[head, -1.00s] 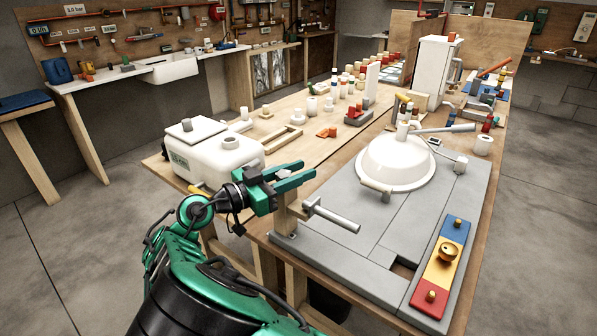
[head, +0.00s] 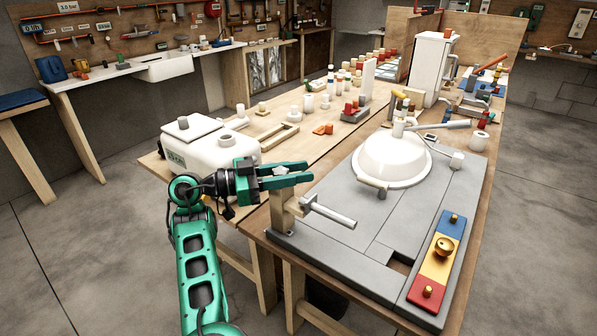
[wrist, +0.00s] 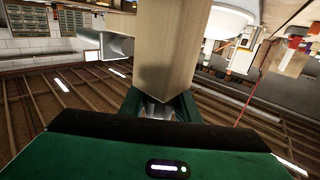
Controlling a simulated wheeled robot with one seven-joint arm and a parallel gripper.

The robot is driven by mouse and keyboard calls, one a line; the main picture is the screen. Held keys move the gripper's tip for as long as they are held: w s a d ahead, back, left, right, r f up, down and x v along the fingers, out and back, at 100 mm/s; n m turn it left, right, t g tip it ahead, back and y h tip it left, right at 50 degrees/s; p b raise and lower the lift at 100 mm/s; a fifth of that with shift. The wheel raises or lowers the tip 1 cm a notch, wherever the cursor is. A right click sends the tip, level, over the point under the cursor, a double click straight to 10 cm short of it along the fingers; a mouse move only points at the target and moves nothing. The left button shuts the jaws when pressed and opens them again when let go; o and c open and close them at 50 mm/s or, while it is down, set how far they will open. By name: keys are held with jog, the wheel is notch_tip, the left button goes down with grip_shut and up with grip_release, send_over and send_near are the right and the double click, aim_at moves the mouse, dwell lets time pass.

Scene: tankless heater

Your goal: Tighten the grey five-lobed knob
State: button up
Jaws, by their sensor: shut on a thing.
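The grey five-lobed knob (head: 279,169) shows as a small pale grey piece between the green fingers of my gripper (head: 284,175). It is beside the top of an upright wooden post (head: 284,208) on the bench's near left corner. My gripper is shut on the knob. In the wrist view, the fingers (wrist: 160,108) close around a small grey piece (wrist: 158,109) just in front of the post (wrist: 166,55). Most of the knob and its lobes are hidden by the fingers and post.
A grey cylindrical bar (head: 332,214) sticks out right of the post. A white dome (head: 392,160) with handles stands on the grey slab (head: 335,240). A white tank (head: 196,142) stands close behind my gripper. A coloured strip with brass knobs (head: 438,262) lies right.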

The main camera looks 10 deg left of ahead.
jog(key=shift+s+d+m+g+h, duration=0.15)
jog(key=shift+m+g+h, duration=0.15)
jog(key=shift+m+g, duration=0.4)
jog(key=shift+s+m+g+h, duration=0.15)
jog(key=shift+m+g+h, duration=0.25)
jog(key=shift+g, duration=0.55)
jog(key=shift+s+d+m+g+h, duration=0.1)
jog(key=shift+s+m+g+h, duration=0.1)
jog(key=shift+m+g, duration=0.9)
jog(key=shift+g, duration=0.55)
jog(key=o, duration=1.1)
jog(key=shift+c, duration=0.2)
